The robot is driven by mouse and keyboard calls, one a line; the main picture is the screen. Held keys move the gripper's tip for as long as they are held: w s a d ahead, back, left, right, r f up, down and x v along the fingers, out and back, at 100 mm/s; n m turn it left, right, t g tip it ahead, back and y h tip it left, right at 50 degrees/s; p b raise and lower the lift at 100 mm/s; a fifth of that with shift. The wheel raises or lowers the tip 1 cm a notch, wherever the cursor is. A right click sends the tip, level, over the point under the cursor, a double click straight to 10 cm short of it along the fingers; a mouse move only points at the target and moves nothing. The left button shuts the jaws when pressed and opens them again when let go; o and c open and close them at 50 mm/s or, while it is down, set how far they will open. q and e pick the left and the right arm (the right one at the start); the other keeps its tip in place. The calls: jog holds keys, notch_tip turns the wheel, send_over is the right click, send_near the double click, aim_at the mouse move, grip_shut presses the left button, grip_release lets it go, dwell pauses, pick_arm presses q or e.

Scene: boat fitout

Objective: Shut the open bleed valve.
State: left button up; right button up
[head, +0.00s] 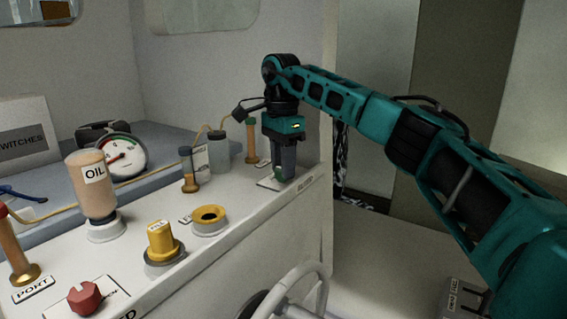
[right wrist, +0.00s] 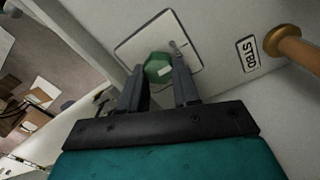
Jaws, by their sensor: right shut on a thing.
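A green knob valve (right wrist: 158,69) sits on a square white plate (right wrist: 132,45) on the counter top. In the head view the plate (head: 266,184) lies near the counter's right edge, beside a label on the front that seems to read BLEED. My right gripper (head: 282,177) points straight down over the plate and is shut on the green knob, one finger on each side in the right wrist view (right wrist: 157,66). A small mark or pin shows on the plate beside the knob. A red knob valve (head: 85,298) stands on its own plate at the near left. My left gripper is not in view.
On the counter stand an OIL bottle (head: 92,184), a yellow cap (head: 163,241), a yellow-rimmed ring (head: 209,218) and a wooden-handled lever (head: 251,140) behind my gripper. A gauge (head: 124,156) is at the back. A white wheel (head: 290,291) is in front.

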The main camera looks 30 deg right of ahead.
jog(key=shift+n, duration=0.3)
jog(key=o, duration=1.1)
jog(key=shift+c, duration=0.2)
jog(key=shift+r, duration=0.1)
notch_tip(320, 180, up, 13)
jog(key=shift+w, duration=0.3)
dwell(0.3)
